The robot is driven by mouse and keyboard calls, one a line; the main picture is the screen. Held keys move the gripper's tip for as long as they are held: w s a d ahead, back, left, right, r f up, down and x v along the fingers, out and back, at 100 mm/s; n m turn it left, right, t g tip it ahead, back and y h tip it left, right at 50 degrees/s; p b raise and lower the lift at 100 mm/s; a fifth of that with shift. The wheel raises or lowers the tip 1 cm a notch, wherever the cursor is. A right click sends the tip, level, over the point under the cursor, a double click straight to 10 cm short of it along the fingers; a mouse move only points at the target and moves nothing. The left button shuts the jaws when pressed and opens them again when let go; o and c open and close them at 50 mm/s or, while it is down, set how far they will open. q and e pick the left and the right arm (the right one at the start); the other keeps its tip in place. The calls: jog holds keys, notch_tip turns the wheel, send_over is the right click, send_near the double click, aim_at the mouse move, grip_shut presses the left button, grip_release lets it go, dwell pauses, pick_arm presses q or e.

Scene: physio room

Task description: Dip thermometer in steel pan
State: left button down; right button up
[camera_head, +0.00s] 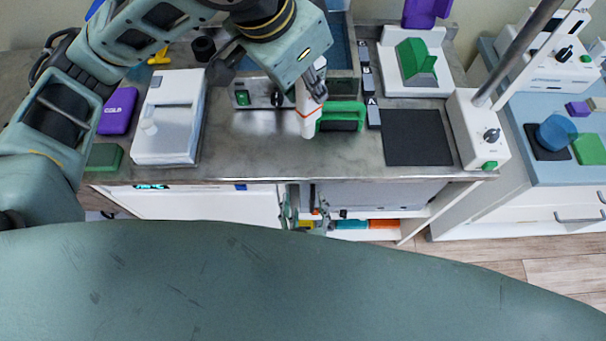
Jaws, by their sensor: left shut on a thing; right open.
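My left gripper (308,88) is shut on a white, tapered thermometer (308,121) with an orange band. It holds the thermometer roughly upright, tip down, over the front of the steel counter. Whether the tip touches anything is unclear. The steel pan (259,94), a basin with a front panel carrying a green switch and a dark knob, stands behind; blue shows inside it. My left arm and gripper hide much of the pan. The thermometer appears in front of the pan, not in it. My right gripper (305,212) is open and empty, low at the counter's front edge.
A green-framed black object (342,116) lies right beside the thermometer. A black mat (416,137) and white stand (416,65) are farther right. A white box (170,117) and purple pack (117,111) are left. The counter's front strip (255,156) is clear.

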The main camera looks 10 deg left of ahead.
notch_tip(320, 180, up, 10)
jog(key=s+a+m+t, duration=0.1)
jog(key=m+t, duration=0.4)
send_near(305, 119)
notch_tip(305, 119, down, 4)
jog(key=w, duration=0.4)
jog(key=w+a, duration=0.1)
jog(key=w, duration=0.7)
jog(key=shift+w+a+r, duration=0.2)
jog(key=shift+w+a, duration=0.1)
jog(key=shift+a, duration=0.05)
jog(key=shift+c, duration=0.2)
pick_arm(q)
jog(key=shift+d, duration=0.1)
pick_arm(e)
jog(key=shift+s+a, duration=0.1)
jog(key=shift+a, duration=0.05)
jog(key=c, duration=1.1)
pick_arm(q)
jog(key=c, duration=2)
grip_release()
pick_arm(e)
jog(key=shift+r, duration=0.1)
jog(key=shift+c, duration=0.2)
pick_arm(q)
jog(key=o, duration=0.5)
pick_arm(e)
grip_shut()
